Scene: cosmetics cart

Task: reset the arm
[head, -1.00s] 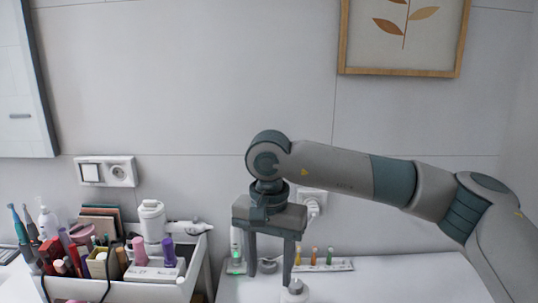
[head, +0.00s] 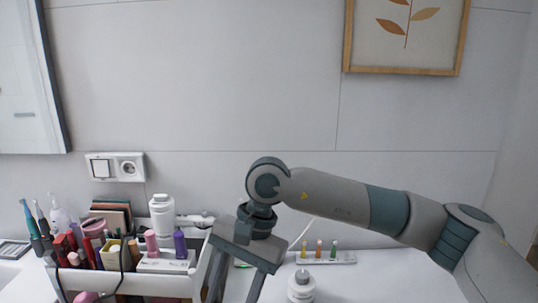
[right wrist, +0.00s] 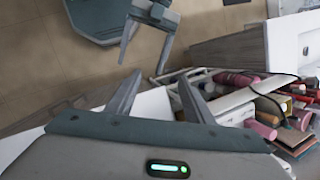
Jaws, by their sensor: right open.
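My right arm comes in from the right in the head view. Its gripper (head: 236,284) hangs tilted beside the right side of the cart tray (head: 150,285), fingers apart, with nothing seen between them. In the right wrist view the same open fingers (right wrist: 157,98) spread in the foreground, with the cart's contents to their right. My left gripper (right wrist: 148,40) shows at the top of the right wrist view, over the floor, with its fingers apart and empty. It is not in the head view.
The tray holds several cosmetics, including a purple bottle (head: 180,243) and a white bottle (head: 162,217). A white round-topped bottle (head: 301,287) stands on the white counter (head: 385,275), right of my right gripper. A rack of small vials (head: 325,257) is behind it.

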